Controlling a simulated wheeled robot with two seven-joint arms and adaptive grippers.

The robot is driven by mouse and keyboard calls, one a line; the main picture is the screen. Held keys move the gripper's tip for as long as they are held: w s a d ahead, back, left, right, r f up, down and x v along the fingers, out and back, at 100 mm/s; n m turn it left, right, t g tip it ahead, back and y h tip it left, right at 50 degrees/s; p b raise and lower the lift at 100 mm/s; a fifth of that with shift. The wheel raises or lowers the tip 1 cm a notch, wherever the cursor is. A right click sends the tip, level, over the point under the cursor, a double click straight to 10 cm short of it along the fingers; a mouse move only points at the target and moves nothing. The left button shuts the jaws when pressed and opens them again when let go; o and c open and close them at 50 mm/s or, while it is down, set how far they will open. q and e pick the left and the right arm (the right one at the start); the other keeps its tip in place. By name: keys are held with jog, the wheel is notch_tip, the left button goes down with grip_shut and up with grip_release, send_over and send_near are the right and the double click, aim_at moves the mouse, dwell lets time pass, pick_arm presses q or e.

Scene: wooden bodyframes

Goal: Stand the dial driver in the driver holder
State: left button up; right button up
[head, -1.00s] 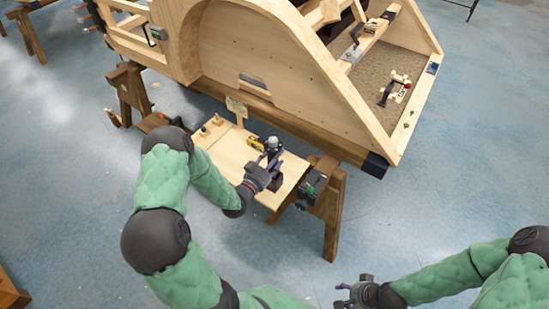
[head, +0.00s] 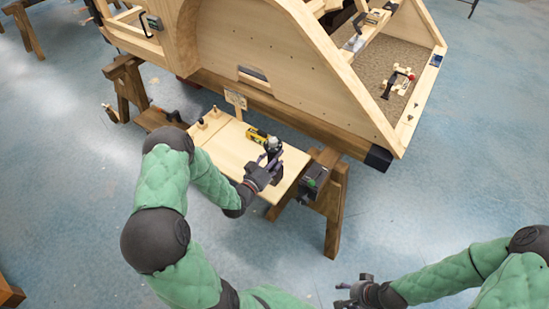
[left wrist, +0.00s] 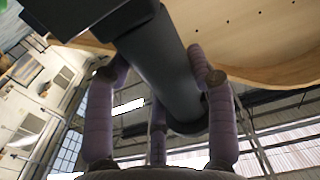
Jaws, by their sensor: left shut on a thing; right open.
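The dial driver (head: 273,146), a black tool with a pale rounded head, is held by my left gripper (head: 269,167). It appears about upright, over the front right part of the small wooden table (head: 227,152). In the left wrist view, the fingers of my left gripper (left wrist: 160,95) close around its thick dark grey handle (left wrist: 160,60). My right gripper (head: 355,289) is open and empty at the bottom, over the floor. A dark box with a green part (head: 314,180) sits on the sawhorse side, right of the driver; I cannot tell whether it is the driver holder.
A yellow tool (head: 256,135) lies behind the driver. The large wooden bodyframe (head: 262,48) rises behind, on sawhorses (head: 338,207). Blue floor is clear at right.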

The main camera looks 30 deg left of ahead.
pick_arm(q)
jog(key=shift+f+b, duration=0.5)
jog(key=shift+b, duration=0.1)
dwell(0.7)
jog(key=o, duration=1.4)
jog(key=shift+o, duration=0.2)
jog(key=shift+f, duration=0.15)
jog(key=s+a, duration=0.1)
jog(key=s, duration=2.2)
jog(key=shift+s+a, duration=0.2)
jog(key=shift+a, duration=0.2)
